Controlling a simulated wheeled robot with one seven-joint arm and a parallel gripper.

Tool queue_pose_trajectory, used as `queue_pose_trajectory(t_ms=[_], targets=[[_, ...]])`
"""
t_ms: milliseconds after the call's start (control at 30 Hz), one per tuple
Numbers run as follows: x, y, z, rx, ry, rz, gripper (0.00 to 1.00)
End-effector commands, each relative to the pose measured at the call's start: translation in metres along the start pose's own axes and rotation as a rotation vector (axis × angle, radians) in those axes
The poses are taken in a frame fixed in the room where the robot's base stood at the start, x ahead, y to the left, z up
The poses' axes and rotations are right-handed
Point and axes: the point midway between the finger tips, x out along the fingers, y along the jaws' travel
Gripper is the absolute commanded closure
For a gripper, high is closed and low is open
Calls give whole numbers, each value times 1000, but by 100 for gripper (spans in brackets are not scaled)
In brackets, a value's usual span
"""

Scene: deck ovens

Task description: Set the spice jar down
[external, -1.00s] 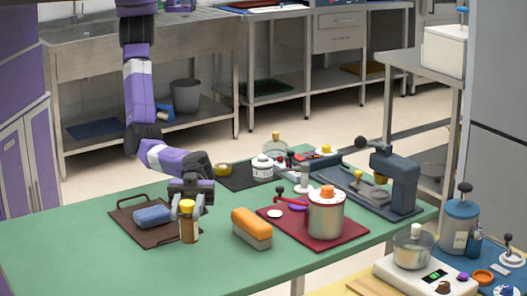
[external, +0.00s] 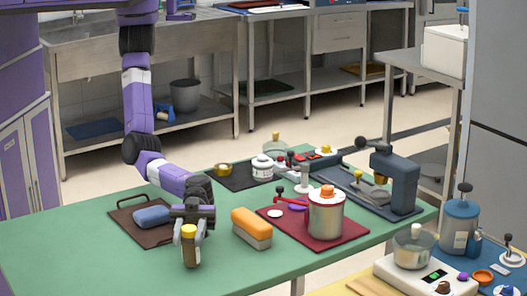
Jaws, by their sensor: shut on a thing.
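The spice jar (external: 191,251) has a yellow lid and a brown body with a pale label. It is upright in the external view, over the front part of the green table (external: 95,258). My gripper (external: 190,236) is shut on the jar near its lid, with a finger on each side. Whether the jar's base touches the table or is slightly above it, I cannot tell.
A brown tray (external: 127,234) with a blue sponge (external: 151,217) is behind and left of the jar. Farther right, a red mat (external: 330,240) holds a steel pot (external: 325,218). The table's front left is clear.

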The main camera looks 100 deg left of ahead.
Motion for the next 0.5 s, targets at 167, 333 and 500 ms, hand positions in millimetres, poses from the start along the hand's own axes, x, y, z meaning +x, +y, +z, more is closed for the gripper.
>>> queue_pose_trajectory(t_ms=[167, 333, 500], targets=[[0, 0, -1, 0, 1, 0, 100], [0, 0, 0, 0, 1, 0, 100], [0, 0, 3, -1, 1, 0, 100]])
